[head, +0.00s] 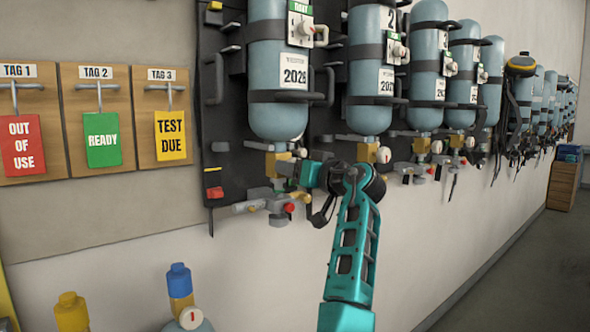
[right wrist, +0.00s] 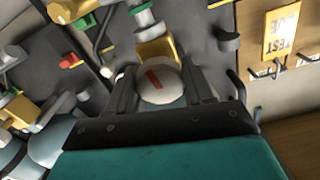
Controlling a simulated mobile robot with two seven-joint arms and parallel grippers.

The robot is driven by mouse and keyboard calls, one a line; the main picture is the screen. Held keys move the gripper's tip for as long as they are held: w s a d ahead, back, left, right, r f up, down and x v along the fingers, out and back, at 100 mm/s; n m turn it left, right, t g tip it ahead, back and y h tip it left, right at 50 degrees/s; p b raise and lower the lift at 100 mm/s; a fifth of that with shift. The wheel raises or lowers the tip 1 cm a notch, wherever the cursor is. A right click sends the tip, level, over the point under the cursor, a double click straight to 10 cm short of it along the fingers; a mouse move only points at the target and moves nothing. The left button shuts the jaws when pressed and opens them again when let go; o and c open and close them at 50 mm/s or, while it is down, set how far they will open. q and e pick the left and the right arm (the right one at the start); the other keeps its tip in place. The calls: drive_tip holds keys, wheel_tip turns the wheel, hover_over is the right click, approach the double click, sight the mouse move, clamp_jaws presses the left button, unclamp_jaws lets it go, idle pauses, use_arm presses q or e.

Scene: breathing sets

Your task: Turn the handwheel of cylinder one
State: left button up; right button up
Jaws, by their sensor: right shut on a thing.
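Cylinder one seems to be the nearest blue-grey cylinder (head: 278,65), hanging upside down on the dark wall board with a "2026"-like label. Its brass valve (head: 274,165) is at the bottom. My right gripper (head: 286,169) reaches to this valve from the right, and the arm and fingers hide most of the handwheel. In the right wrist view, a round pale handwheel (right wrist: 160,82) with a red mark sits between the two dark fingers, in front of a brass block (right wrist: 155,48). The right gripper is shut on this handwheel. My left gripper is not in view.
More cylinders (head: 372,75) with valves and hoses run along the wall to the right. Red "out of use" (head: 22,145), green "ready" (head: 102,139) and yellow "test due" (head: 171,136) tags hang at left. Blue- and yellow-topped bottles (head: 180,284) stand below.

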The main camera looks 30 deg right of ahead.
drive_tip(key=shift+d+r+m, duration=0.2)
drive_tip(key=shift+r+m, duration=0.2)
drive_tip(key=shift+m, duration=0.2)
drive_tip(key=o, duration=1)
drive_tip(key=shift+f, duration=0.15)
drive_tip(key=shift+o, duration=0.2)
drive_tip(key=shift+f, duration=0.1)
drive_tip(key=s, duration=1.3)
drive_tip(key=shift+d, duration=0.45)
